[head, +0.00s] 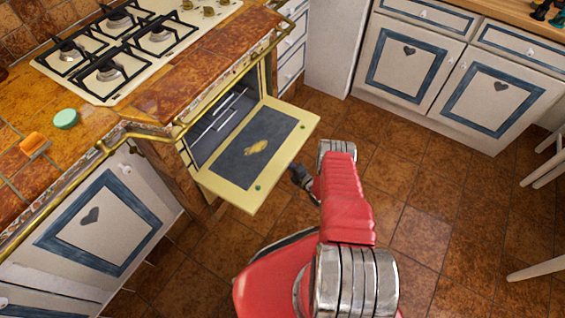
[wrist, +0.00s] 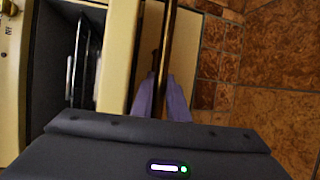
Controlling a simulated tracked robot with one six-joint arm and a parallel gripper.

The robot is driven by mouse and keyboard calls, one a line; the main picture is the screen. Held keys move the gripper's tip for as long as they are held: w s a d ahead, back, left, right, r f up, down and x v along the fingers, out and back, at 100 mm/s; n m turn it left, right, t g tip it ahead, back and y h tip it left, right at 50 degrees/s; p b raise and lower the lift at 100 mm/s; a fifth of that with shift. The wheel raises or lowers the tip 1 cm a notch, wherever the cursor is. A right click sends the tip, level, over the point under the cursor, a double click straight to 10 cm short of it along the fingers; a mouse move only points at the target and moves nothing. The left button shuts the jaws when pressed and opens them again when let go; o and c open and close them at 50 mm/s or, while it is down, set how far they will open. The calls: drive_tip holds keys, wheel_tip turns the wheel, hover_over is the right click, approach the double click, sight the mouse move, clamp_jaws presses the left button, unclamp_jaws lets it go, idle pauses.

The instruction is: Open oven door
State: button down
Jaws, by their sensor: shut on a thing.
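The oven door (head: 225,190) is cream with a dark window and hangs well open, tilted down from the oven front. The dark oven cavity (head: 222,125) with its racks shows behind it. In the wrist view the door (wrist: 121,60) is a cream upright slab, with the brass handle bar (wrist: 167,45) to its right. My gripper (wrist: 163,88) is shut on this handle, one finger on each side. In the head view my gripper (head: 301,178) is at the door's outer right side, and the handle is hidden behind the door.
A stove top (head: 135,45) with several burners is above the oven. A green round item (head: 65,119) and an orange item (head: 34,143) lie on the tiled counter. White cabinets (head: 410,60) stand at the back. The tiled floor (head: 430,220) to the right is clear, with chair legs at the edge.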

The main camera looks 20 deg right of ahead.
drive_tip(key=c, duration=2.1)
unclamp_jaws()
drive_tip(key=shift+s+f, duration=0.1)
drive_tip(key=shift+s, duration=0.05)
drive_tip(key=shift+o, duration=0.5)
drive_tip(key=shift+d, duration=0.1)
drive_tip(key=v, duration=1.3)
drive_tip(key=shift+s+r, duration=0.2)
drive_tip(key=shift+s, duration=0.1)
